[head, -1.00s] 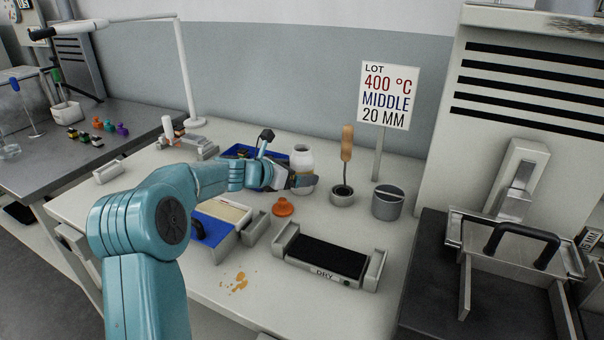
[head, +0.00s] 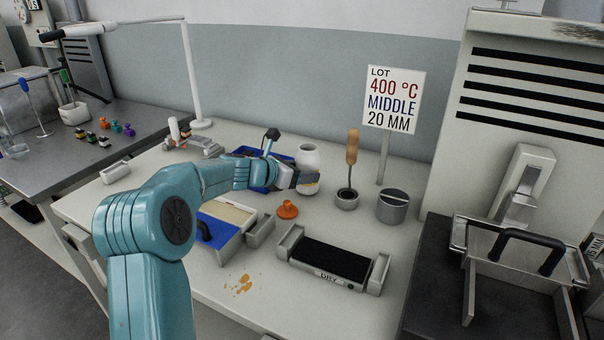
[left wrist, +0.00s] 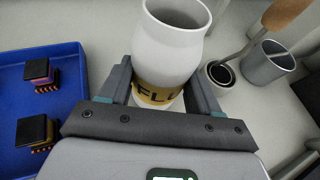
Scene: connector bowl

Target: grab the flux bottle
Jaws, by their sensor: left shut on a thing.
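The flux bottle (head: 307,163) is a white, open-topped bottle with a yellow label band, standing upright near the back of the white bench. It also shows in the left wrist view (left wrist: 172,45), where the label reads "FLU" and the rest is hidden. My left gripper (head: 308,180) reaches it from the left. In the left wrist view, its two fingers (left wrist: 160,92) are on either side of the bottle at label height, shut on it. Whether the bottle's base touches the bench is hard to tell. My right gripper is not in view.
An orange cap (head: 287,210) lies in front of the bottle. A wooden-handled brush in a round holder (head: 346,200) and a grey cup (head: 392,206) stand to the right. A blue tray (left wrist: 40,65) with connectors is on the left. A "DRY" block (head: 332,263) is in front.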

